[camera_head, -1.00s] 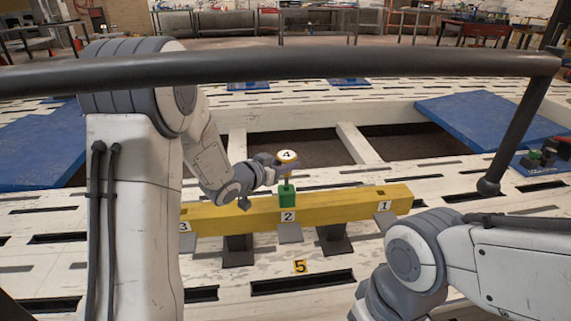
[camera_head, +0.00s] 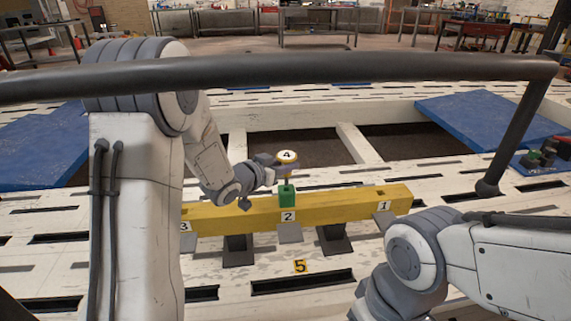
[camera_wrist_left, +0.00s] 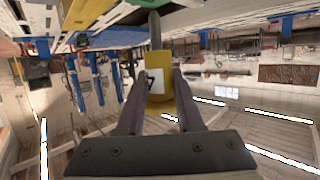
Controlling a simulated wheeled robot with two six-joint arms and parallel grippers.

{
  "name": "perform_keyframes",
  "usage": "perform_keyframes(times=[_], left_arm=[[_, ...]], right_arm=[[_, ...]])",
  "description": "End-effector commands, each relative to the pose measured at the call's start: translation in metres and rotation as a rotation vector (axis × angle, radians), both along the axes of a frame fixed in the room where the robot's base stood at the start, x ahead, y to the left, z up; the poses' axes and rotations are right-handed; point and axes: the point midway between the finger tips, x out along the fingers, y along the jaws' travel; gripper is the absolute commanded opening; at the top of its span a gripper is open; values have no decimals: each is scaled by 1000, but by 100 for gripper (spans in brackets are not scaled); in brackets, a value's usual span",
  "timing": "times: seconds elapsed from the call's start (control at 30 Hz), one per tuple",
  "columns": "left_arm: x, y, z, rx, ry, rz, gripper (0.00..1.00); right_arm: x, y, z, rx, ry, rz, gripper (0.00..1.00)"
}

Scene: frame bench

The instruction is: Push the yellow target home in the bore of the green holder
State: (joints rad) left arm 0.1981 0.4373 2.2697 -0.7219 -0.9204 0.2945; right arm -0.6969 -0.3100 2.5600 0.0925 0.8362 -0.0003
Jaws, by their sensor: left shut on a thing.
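The yellow target (camera_head: 287,157) has a white face marked 4 and stands above the green holder (camera_head: 287,195). My left gripper (camera_head: 286,168) is shut on the target. In the left wrist view the target (camera_wrist_left: 158,95) sits between the two fingers of this gripper (camera_wrist_left: 156,78), and a grey pin (camera_wrist_left: 154,30) extends from it. The holder stands on a yellow beam (camera_head: 350,200), behind label 2, with a dark opening on top. My right gripper is out of view.
The beam rests on dark stands (camera_head: 238,251) over a white slotted deck (camera_head: 420,190). Labels 1, 2 and 3 are on plates along its front, and label 5 (camera_head: 300,266) lies on the deck. A dark rail (camera_head: 380,67) crosses in front. Blue panels (camera_head: 490,125) lie beyond.

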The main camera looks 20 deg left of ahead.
Motion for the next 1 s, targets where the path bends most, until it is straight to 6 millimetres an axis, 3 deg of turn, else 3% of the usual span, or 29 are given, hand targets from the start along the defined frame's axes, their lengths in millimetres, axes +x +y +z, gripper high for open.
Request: perform_keyframes(times=[1.0], left_arm=[[0, 0, -20, 0, -1, 0, 0]], right_arm=[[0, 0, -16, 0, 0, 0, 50]])
